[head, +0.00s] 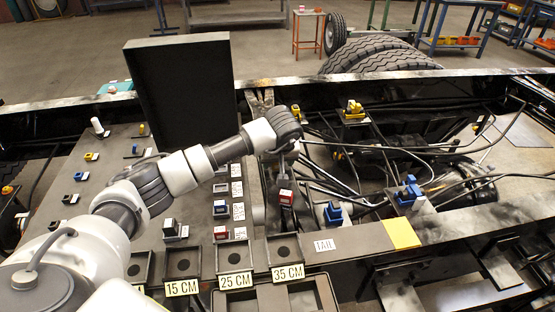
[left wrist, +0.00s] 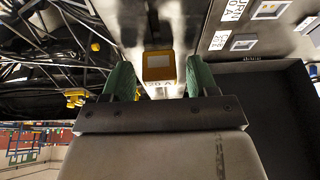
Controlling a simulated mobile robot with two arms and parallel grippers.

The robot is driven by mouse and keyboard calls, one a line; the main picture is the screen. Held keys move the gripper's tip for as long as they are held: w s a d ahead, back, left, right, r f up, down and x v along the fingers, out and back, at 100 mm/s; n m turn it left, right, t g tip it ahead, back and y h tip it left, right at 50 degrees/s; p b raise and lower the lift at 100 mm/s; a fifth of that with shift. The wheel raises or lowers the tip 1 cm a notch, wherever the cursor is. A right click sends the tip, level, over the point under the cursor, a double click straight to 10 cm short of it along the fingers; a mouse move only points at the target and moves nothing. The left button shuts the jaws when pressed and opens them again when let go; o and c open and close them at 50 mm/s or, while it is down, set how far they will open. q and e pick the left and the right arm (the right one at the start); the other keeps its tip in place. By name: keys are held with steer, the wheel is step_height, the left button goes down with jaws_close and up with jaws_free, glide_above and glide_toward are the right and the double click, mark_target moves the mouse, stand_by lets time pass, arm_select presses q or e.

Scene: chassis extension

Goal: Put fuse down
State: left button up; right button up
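My left gripper (head: 284,160) points down over the dark chassis rail, right of the black box. In the left wrist view its two green fingertips (left wrist: 160,80) stand apart. Between them shows a yellow-edged fuse (left wrist: 159,60) with a grey face and a white "20 A" label; a gap shows on each side of it. In the head view that fuse is hidden or cannot be made out by the gripper. My right gripper is not in view.
A tall black box (head: 180,90) stands left of the gripper. A panel with labelled fuse slots (head: 221,209) lies beside the rail. Trays marked 15, 25 and 35 CM (head: 235,283) are in front. Cables and blue connectors (head: 333,213) fill the right side.

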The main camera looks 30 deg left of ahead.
arm_select(q)
steer(key=shift+r, duration=0.3)
steer(key=shift+d+r, duration=0.1)
steer(key=shift+r, duration=0.15)
steer(key=b+v, duration=0.2)
steer(key=v, duration=0.9)
steer(key=shift+s, duration=0.15)
steer(key=shift+d, duration=0.1)
